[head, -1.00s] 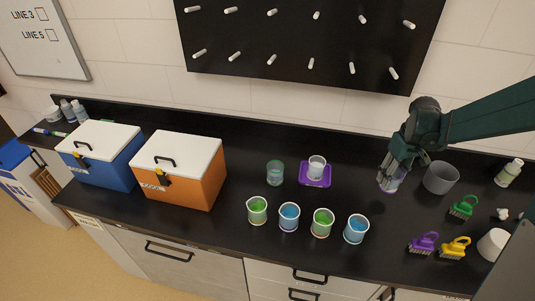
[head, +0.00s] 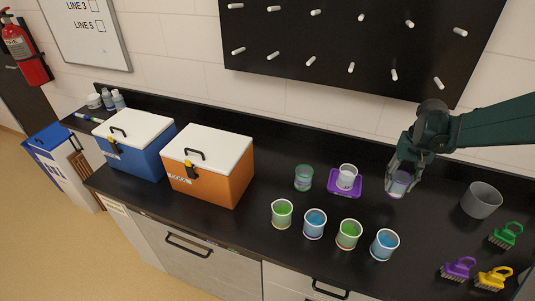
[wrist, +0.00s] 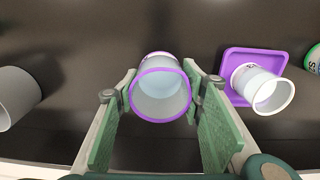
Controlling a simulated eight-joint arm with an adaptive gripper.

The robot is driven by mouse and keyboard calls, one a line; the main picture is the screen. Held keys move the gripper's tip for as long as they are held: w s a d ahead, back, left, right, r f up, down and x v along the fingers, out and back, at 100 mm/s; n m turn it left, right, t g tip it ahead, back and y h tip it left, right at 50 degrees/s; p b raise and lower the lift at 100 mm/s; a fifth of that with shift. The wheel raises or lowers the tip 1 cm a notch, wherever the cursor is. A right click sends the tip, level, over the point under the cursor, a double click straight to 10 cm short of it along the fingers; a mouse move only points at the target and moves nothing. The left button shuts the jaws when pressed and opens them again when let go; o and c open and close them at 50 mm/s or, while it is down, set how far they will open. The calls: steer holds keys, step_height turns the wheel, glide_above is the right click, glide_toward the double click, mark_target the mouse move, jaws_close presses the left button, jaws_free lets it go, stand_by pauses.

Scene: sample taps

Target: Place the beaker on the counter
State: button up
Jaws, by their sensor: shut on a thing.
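A clear beaker with a purple rim (head: 399,186) is held between the fingers of my gripper (head: 400,174). In the wrist view the same beaker (wrist: 160,98) shows its open mouth, between the two green finger pads of my gripper (wrist: 160,78). It looks upright and empty. I cannot tell whether its base touches the black counter (head: 300,235) or hangs just above it. A purple tray (head: 333,190) with a white-and-clear cup (head: 347,176) on it is left of the gripper. The tray also shows at the right in the wrist view (wrist: 238,58).
A grey pot (head: 481,201) stands right of the gripper, with green (head: 505,236), purple (head: 458,268) and yellow brushes (head: 493,279) in front. Several cups of green and blue liquid stand front left. A green-rimmed beaker (head: 303,178) and orange cooler (head: 208,170) are farther left.

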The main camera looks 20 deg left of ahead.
steer(key=a+r+n+p, duration=0.2)
steer(key=a+r+n, duration=0.2)
steer(key=a+r, duration=0.55)
steer(key=s+a+r+n+p, duration=0.15)
steer(key=a+r+n, duration=0.3)
steer(key=a, duration=0.95)
steer(key=w+a+r+n+p, duration=0.1)
steer(key=a+r+n+p, duration=0.2)
steer(key=a+r, duration=0.7)
steer(key=w+a+n+p, duration=0.1)
steer(key=w+a+n, duration=0.1)
steer(key=a+n, duration=1.1)
steer(key=a, duration=0.9)
steer(key=shift+f+p, duration=0.4)
steer(key=shift+w+f, duration=0.1)
step_height(320, 180, down, 24)
steer(key=p, duration=0.1)
steer(key=shift+r, duration=0.2)
steer(key=shift+f, duration=0.1)
steer(key=shift+f, duration=2)
steer(key=shift+f, duration=0.15)
